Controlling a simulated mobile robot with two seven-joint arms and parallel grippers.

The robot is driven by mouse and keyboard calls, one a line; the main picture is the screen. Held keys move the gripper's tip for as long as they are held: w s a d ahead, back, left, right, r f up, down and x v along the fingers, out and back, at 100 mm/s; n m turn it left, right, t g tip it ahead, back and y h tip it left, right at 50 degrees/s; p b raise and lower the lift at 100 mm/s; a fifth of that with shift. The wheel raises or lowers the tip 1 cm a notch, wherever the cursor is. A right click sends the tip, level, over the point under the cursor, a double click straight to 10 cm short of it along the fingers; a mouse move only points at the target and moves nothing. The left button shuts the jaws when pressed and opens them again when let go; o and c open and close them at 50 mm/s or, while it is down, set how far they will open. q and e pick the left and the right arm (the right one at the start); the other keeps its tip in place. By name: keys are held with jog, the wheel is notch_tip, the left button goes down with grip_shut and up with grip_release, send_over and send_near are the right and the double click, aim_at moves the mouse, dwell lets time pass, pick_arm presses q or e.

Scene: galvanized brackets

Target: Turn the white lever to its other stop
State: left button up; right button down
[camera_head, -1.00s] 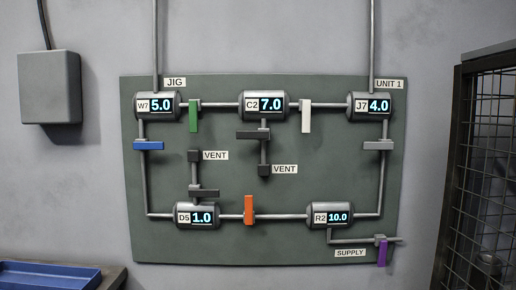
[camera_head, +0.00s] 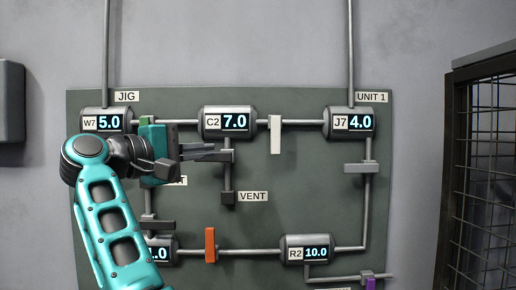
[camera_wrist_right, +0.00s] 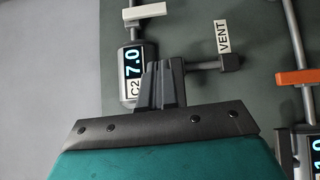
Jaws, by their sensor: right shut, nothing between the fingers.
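The white lever (camera_head: 275,134) hangs straight down, across its pipe, between the tanks C2 (camera_head: 228,122) and J7 (camera_head: 349,122). In the right wrist view, which is turned sideways, the white lever (camera_wrist_right: 152,10) shows at the top edge. My right gripper (camera_head: 216,152) is shut and empty. Its tips point right, below tank C2 and left of the white lever, apart from it. In the wrist view the fingers (camera_wrist_right: 161,77) overlap the grey lever below C2; I cannot tell whether they touch it. My left gripper is out of view.
An orange lever (camera_head: 210,245) stands upright on the lower pipe. A grey lever (camera_head: 361,168) lies across the right pipe, and a purple lever (camera_head: 370,284) is at the bottom. My arm hides the panel's left part. A mesh cage (camera_head: 490,190) stands at right.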

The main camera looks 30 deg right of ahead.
send_near(275, 135)
jog(key=shift+m, duration=0.3)
jog(key=w+d, duration=0.1)
jog(key=w+d+f, duration=0.1)
jog(key=w, duration=0.1)
jog(key=w+f, duration=0.1)
jog(key=w, duration=0.1)
jog(key=shift+w+d, duration=0.1)
jog(key=shift+d, duration=0.3)
jog(key=shift+s+d, duration=0.65)
jog(key=shift+d, duration=0.2)
jog(key=shift+s+d+y, duration=0.3)
jog(key=shift+s+d, duration=0.05)
jog(key=shift+d, duration=0.25)
jog(key=shift+d+f, duration=0.1)
